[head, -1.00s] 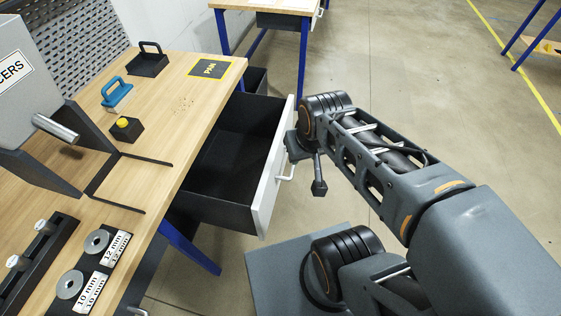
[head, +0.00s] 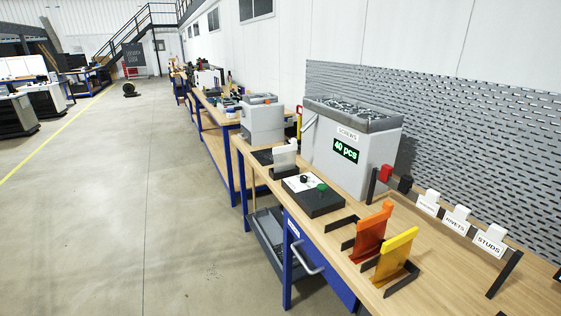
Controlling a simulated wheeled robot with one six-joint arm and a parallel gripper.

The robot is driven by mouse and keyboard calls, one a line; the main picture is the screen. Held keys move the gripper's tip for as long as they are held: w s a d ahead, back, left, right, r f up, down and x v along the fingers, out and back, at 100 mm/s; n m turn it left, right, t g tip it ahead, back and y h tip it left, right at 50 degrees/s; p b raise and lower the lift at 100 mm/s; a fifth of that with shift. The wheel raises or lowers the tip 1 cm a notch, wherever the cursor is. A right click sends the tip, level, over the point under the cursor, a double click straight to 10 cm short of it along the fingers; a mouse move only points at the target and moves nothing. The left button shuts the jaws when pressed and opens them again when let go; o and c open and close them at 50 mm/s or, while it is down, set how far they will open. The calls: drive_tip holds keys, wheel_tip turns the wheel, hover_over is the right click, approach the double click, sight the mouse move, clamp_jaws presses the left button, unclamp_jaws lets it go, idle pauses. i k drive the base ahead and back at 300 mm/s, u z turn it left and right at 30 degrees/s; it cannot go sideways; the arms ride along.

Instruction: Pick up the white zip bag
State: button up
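A white, flat, upright item (head: 285,157), which looks like the white zip bag, stands on the bench left of the grey dispenser. It is small here, so its details are hard to tell. An orange upright item (head: 371,234) and a yellow one (head: 395,256) stand in black holders nearer on the same bench. My gripper is not in view, and no part of my arm shows now.
The grey dispenser (head: 352,155) reads "40 pcs". A black box with a green button (head: 312,195) sits before it. White labelled pieces, including "STUDS" (head: 490,240), line a rail at right. A blue drawer with a handle (head: 318,262) fronts the bench.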

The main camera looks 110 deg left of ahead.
sight(284, 156)
drive_tip(key=u, duration=2.45)
drive_tip(key=k, duration=0.3)
drive_tip(key=u, duration=2.3)
drive_tip(key=k, duration=1.15)
drive_tip(key=u, duration=0.8)
drive_tip(key=i, duration=3.5)
drive_tip(key=z, duration=0.55)
drive_tip(key=i, duration=2.2)
drive_tip(key=z, duration=0.4)
